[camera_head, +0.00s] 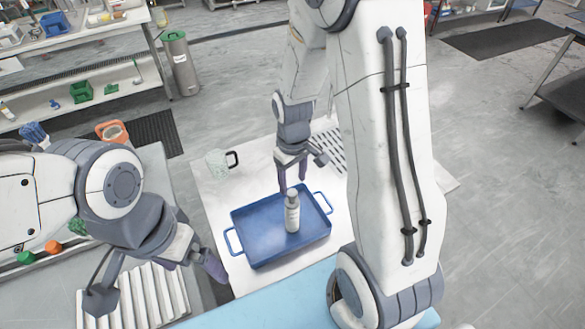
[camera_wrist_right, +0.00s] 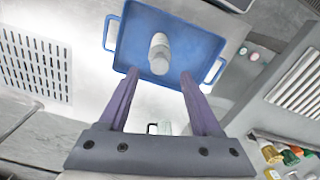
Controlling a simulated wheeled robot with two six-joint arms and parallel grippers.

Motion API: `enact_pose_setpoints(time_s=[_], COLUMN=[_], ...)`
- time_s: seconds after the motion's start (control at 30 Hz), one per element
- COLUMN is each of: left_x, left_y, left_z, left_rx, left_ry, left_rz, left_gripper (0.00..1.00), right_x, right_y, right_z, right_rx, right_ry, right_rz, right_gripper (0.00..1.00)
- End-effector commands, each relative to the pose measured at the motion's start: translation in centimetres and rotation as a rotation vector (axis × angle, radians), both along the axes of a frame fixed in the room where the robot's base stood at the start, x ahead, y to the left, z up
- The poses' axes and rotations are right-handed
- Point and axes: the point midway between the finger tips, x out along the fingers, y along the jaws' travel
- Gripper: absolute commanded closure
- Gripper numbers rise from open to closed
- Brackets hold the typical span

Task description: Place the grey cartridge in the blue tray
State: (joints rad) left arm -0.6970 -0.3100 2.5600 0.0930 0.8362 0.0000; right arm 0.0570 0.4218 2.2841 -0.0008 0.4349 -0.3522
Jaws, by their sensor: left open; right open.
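The grey cartridge (camera_head: 292,212) stands upright inside the blue tray (camera_head: 262,251), right of its middle. The tray lies on a white table surface and has a handle at each end. In the right wrist view the cartridge (camera_wrist_right: 158,55) is on the floor of the tray (camera_wrist_right: 124,45), ahead of my fingers. My right gripper (camera_head: 292,188) is open and empty, just behind and above the cartridge; it also shows in the right wrist view (camera_wrist_right: 157,82) with its fingers apart. My left gripper (camera_head: 158,280) is open and empty at the lower left, over a ribbed white rack.
A clear mug (camera_head: 218,164) with a dark handle stands behind the tray to the left. A slotted drain plate (camera_head: 330,148) is behind the tray to the right. The ribbed rack (camera_head: 130,300) lies below my left gripper. A light blue surface (camera_head: 270,300) is in front.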

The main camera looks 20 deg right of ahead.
Motion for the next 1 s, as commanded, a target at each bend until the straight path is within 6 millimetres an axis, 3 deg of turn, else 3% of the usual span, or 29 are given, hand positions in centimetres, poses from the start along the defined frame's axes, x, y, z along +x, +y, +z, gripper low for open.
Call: enact_pose_setpoints(time_s=[0.1, 0.33, 0.47, 0.57, 0.7, 0.83, 1.0], left_x=[0.0, 0.0, 0.0, 0.0, 0.0, 0.0, 0.0], left_y=[0.0, 0.0, 0.0, 0.0, 0.0, 0.0, 0.0], left_z=[-0.3, -0.4, -0.4, -0.4, -0.4, -0.4, -0.4], left_rx=[0.0, 0.0, 0.0, 0.0, 0.0, 0.0, 0.0], left_ry=[0.0, 0.0, 0.0, 0.0, 0.0, 0.0, 0.0], left_rz=[0.0, 0.0, 0.0, 0.0, 0.0, 0.0, 0.0], left_gripper=[0.0, 0.0, 0.0, 0.0, 0.0, 0.0, 0.0], right_x=[0.2, 0.0, -1.3, -4.2, -10.2, -15.1, -18.1], right_y=[0.0, 0.2, 3.3, 7.7, 12.7, 14.8, 15.6], right_z=[2.4, 4.8, 6.6, 8.8, 11.3, 12.4, 12.9], right_rx=[0.0, 0.0, 0.008, 0.022, 0.051, 0.075, 0.088], right_ry=[-0.007, -0.001, -0.011, -0.024, -0.028, -0.023, -0.016], right_rz=[0.0, 0.003, 0.049, 0.121, 0.224, 0.298, 0.34], right_gripper=[0.35, 0.35, 0.35, 0.35, 0.35, 0.35, 0.35])
